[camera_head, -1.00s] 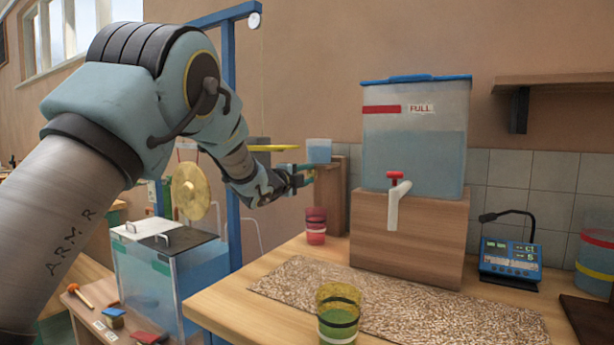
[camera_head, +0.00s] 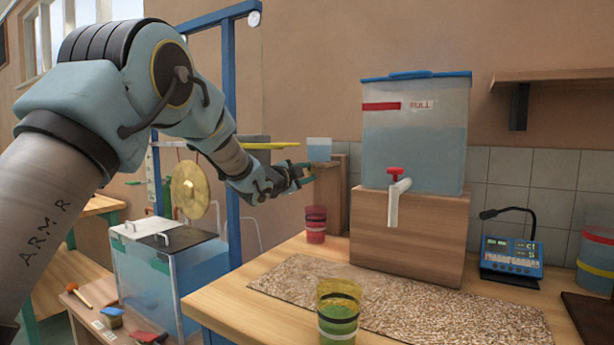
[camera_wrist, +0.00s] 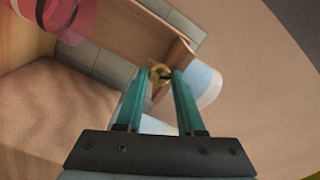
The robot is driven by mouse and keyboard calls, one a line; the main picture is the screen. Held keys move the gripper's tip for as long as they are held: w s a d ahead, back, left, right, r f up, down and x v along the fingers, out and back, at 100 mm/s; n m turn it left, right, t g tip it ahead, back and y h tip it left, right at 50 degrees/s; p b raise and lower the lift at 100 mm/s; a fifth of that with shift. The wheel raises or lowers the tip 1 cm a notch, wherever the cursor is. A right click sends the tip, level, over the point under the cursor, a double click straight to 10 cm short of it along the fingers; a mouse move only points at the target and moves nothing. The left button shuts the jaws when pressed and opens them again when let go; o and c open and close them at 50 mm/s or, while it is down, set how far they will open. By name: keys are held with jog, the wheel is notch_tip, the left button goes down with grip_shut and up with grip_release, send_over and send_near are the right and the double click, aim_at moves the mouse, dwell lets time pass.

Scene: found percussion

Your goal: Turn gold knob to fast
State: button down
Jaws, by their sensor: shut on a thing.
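In the head view my gripper (camera_head: 304,173) reaches right, in front of a wooden block (camera_head: 329,195) against the wall, below a pale blue container (camera_head: 319,149). The knob cannot be made out in the head view. Any speed marking is too small to read.
A red cup (camera_head: 316,225) stands just below my gripper on the wooden table. A water tank (camera_head: 415,140) with a red-handled tap stands on a wooden box (camera_head: 420,240). A brass gong (camera_head: 189,190) hangs behind my arm. A striped yellow-green cup (camera_head: 338,313) is in front.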

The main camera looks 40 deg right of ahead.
jog(key=n, duration=0.4)
jog(key=shift+w+n, duration=0.1)
jog(key=shift+n, duration=0.2)
jog(key=n, duration=0.3)
jog(key=shift+n+p, duration=0.3)
jog(key=shift+n, duration=0.1)
jog(key=n, duration=0.4)
jog(key=shift+f+p, duration=0.1)
jog(key=shift+p, duration=0.25)
jog(key=n, duration=0.5)
jog(key=shift+p, duration=0.35)
jog(key=n, duration=0.3)
jog(key=shift+n, duration=0.3)
jog(key=n, duration=0.3)
jog(key=shift+f+n, duration=0.1)
jog(key=shift+n, duration=0.2)
jog(key=n+b, duration=0.1)
jog(key=n, duration=0.3)
jog(key=shift+b, duration=0.35)
jog(key=shift+n+b, duration=0.3)
jog(key=shift+n, duration=0.6)
